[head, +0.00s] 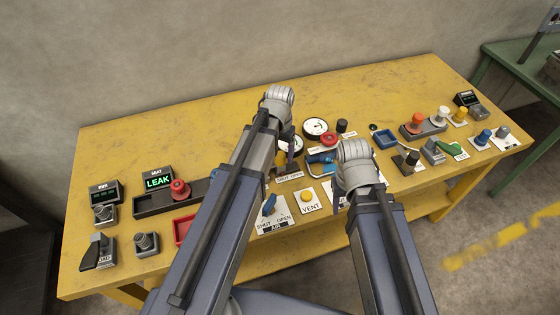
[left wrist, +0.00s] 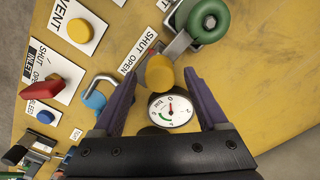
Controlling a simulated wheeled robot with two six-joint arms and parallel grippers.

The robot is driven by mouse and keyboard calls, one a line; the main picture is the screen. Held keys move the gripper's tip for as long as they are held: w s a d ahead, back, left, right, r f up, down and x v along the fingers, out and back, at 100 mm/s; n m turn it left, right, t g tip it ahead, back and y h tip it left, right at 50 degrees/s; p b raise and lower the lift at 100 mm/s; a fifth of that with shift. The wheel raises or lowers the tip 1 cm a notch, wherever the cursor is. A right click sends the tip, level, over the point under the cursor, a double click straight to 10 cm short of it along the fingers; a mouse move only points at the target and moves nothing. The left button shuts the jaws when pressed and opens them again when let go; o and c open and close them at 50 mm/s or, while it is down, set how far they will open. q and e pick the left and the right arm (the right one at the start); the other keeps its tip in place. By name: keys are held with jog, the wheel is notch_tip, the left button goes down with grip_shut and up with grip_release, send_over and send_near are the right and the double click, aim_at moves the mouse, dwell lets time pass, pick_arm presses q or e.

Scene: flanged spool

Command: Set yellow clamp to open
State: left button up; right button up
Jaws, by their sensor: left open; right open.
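The yellow clamp's knob (left wrist: 160,73) stands beside a white SHUT/OPEN label (left wrist: 139,54) in the left wrist view. In the head view the yellow knob (head: 281,159) is partly hidden by my left gripper (head: 280,146). I cannot tell which word the clamp is set to. In the left wrist view my left gripper (left wrist: 162,78) is open, its fingers on either side of the knob; contact is not visible. My right gripper (head: 355,190) is open over the panel, to the right of the clamp, its fingers mostly hidden by its wrist.
A dial gauge (left wrist: 170,109) and a green round knob (left wrist: 208,20) on a metal bracket are close to the clamp. A blue padlock-like part (left wrist: 96,98), a VENT button (head: 307,195) and a blue lever (head: 269,204) are nearby. The table's back left is clear.

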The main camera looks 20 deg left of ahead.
pick_arm(q)
jog(key=shift+f+b, duration=0.3)
jog(key=shift+f, duration=0.35)
grip_shut()
dwell(1.0)
